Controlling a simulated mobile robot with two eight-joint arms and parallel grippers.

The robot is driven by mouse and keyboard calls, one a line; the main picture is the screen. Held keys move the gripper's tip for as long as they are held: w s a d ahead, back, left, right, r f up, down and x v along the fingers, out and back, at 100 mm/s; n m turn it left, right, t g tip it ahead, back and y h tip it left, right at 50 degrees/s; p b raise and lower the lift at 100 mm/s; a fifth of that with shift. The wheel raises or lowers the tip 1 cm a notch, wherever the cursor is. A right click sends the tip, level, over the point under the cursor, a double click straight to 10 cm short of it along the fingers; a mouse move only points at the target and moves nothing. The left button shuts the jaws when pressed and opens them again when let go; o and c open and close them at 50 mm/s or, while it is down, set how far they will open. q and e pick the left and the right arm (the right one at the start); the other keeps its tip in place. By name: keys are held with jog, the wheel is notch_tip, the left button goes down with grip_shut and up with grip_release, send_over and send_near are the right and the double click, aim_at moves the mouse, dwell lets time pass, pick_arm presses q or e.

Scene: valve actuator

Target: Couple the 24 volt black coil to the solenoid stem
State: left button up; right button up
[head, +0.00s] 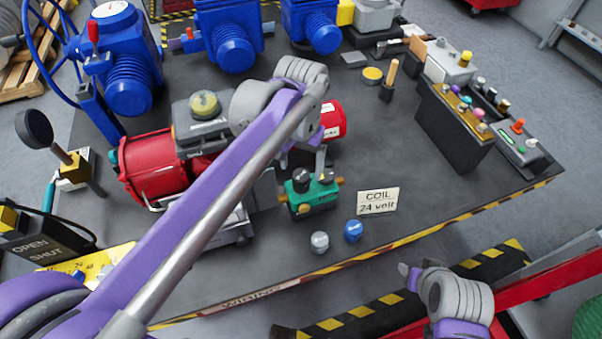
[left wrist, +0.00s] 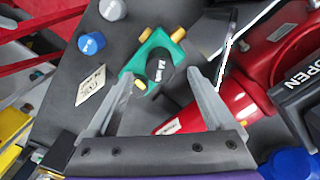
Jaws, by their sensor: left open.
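The green valve body (head: 313,196) with brass ports stands on the bench. A black coil (head: 301,180) with white lettering appears on top of it; it also shows in the left wrist view (left wrist: 161,76). The stem is hidden, and I cannot tell how far down the coil sits. My left gripper (head: 306,157) is over the valve, pointing down. In the left wrist view its open fingers (left wrist: 161,77) stand on either side of the coil, with gaps visible. My right gripper (head: 408,270) is off the bench's front edge; its jaws are unclear.
A grey coil (head: 319,242) and a blue coil (head: 353,231) stand in front of the valve. A sign (head: 378,201) reads "COIL 24 volt". A red actuator (head: 152,170) stands close at left. The bench (head: 420,195) is clear right of the sign.

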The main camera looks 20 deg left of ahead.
aim_at(301, 175)
pick_arm(q)
notch_tip(301, 175, up, 5)
jog(key=shift+r, duration=0.2)
dwell(0.6)
